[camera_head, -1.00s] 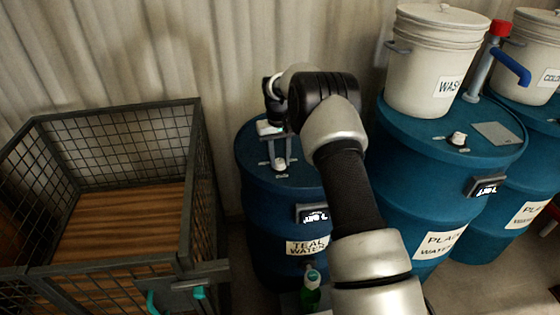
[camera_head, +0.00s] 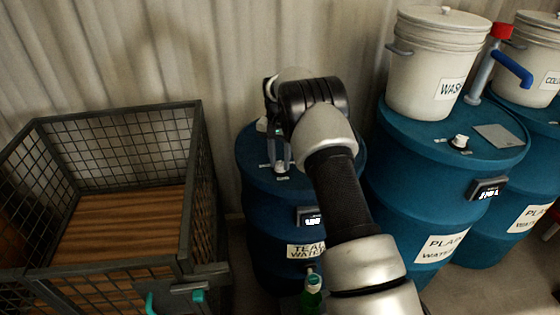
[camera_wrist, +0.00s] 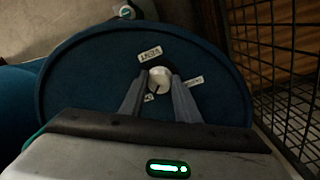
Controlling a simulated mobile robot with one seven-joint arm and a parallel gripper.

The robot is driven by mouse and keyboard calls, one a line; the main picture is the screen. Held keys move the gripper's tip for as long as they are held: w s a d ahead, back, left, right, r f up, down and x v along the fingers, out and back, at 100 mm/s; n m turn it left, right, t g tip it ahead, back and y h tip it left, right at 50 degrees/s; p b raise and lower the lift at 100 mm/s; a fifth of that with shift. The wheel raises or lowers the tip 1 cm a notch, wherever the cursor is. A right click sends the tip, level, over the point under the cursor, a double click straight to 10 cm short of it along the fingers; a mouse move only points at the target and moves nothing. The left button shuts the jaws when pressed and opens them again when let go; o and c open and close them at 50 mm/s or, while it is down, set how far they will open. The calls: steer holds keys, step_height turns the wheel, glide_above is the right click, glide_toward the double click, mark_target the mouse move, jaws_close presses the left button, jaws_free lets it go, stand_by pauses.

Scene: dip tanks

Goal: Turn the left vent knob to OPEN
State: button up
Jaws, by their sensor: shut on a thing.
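The left vent knob is a small white knob (camera_wrist: 159,79) on the lid of the blue barrel labelled TEAL WATER (camera_head: 262,225). Small white labels lie around the knob on the lid, too small to read surely. In the wrist view my gripper (camera_wrist: 160,86) is shut on the knob, one grey finger on each side. A dark pointer line shows on the knob's top. In the head view the knob (camera_head: 282,168) shows at the fingertips, and my wrist and arm cover the right part of the lid.
A wire-mesh cage (camera_head: 120,117) with a wooden floor stands at the left. A second blue barrel (camera_head: 405,190) at the right carries a white WASH bucket (camera_head: 425,75) and another vent knob (camera_head: 460,141). A green bottle (camera_head: 312,290) stands in front of the left barrel.

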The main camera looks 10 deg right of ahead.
mark_target(278, 164)
stand_by(0.3)
steer(key=o, duration=1)
steer(key=shift+o, duration=0.2)
step_height(278, 164, up, 17)
steer(key=p, duration=0.1)
steer(key=shift+a+r, duration=0.2)
steer(key=shift+a, duration=0.05)
steer(key=shift+w, duration=0.1)
